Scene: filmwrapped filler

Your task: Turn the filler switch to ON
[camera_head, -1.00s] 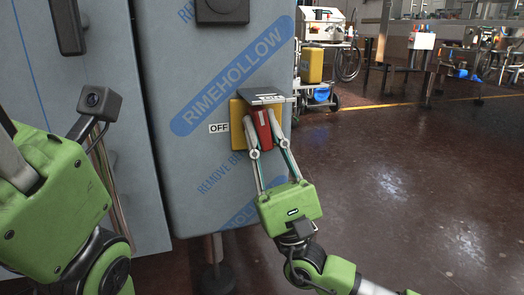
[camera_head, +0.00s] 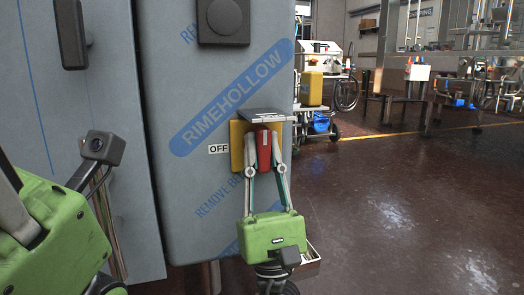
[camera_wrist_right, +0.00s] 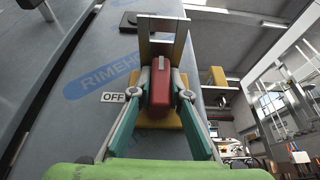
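The filler switch is a red handle (camera_head: 264,151) on a yellow plate (camera_head: 237,149) on the grey cabinet front, under a grey hood (camera_head: 262,115). An OFF label (camera_head: 218,149) is left of it; I cannot make out an ON label. The handle looks about upright. My right gripper (camera_head: 265,165) reaches up from below, with one finger on each side of the handle. In the right wrist view the fingertips close on the sides of the red handle (camera_wrist_right: 160,88). My left gripper's green body (camera_head: 50,235) is at the left edge; its fingertips cannot be made out.
The grey cabinet (camera_head: 185,200) with blue RIMEHOLLOW lettering fills the left and middle. A dark square block (camera_head: 222,21) sits above the switch, and a black handle (camera_head: 70,33) at upper left. The brown floor (camera_head: 400,205) to the right is open; carts and frames stand farther back.

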